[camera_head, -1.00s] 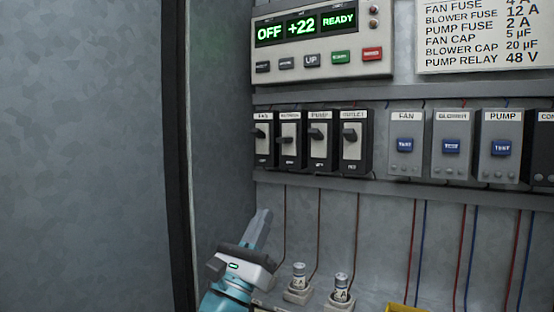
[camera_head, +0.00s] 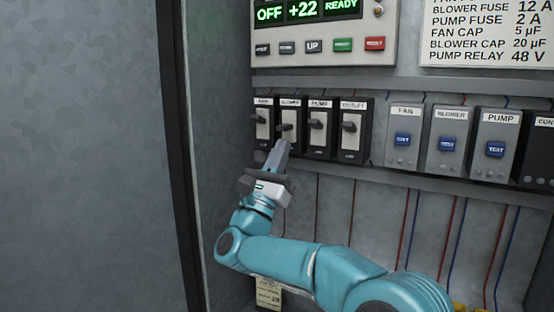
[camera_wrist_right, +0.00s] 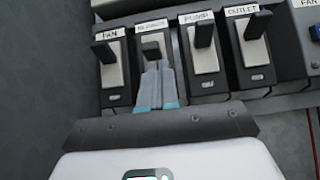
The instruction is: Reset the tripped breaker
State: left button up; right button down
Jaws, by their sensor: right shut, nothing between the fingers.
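A row of black breakers with pale faces hangs in the cabinet: fan (camera_head: 263,130), blower (camera_head: 289,112), pump (camera_head: 320,138) and outlet (camera_head: 351,140). In the right wrist view, the levers of the fan (camera_wrist_right: 104,50), pump (camera_wrist_right: 203,33) and outlet (camera_wrist_right: 256,24) breakers stand up high. The blower lever (camera_wrist_right: 151,49) sits lower than these. My right gripper (camera_head: 281,145) is shut and empty, its fingertips just below the blower lever. The fingertips (camera_wrist_right: 156,66) cover the lower part of that breaker's face. I cannot tell whether they touch the lever. My left gripper is not in view.
A control panel (camera_head: 322,30) above reads OFF, +22, READY. Grey modules with blue test buttons (camera_head: 402,139) stand to the right. A rail (camera_head: 420,178) and hanging wires lie below. The cabinet's side wall (camera_head: 215,150) is close on the left.

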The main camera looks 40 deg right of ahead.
jog(key=shift+s+r, duration=0.15)
jog(key=shift+r, duration=0.5)
jog(key=shift+w+f, duration=0.15)
jog(key=shift+w, duration=0.05)
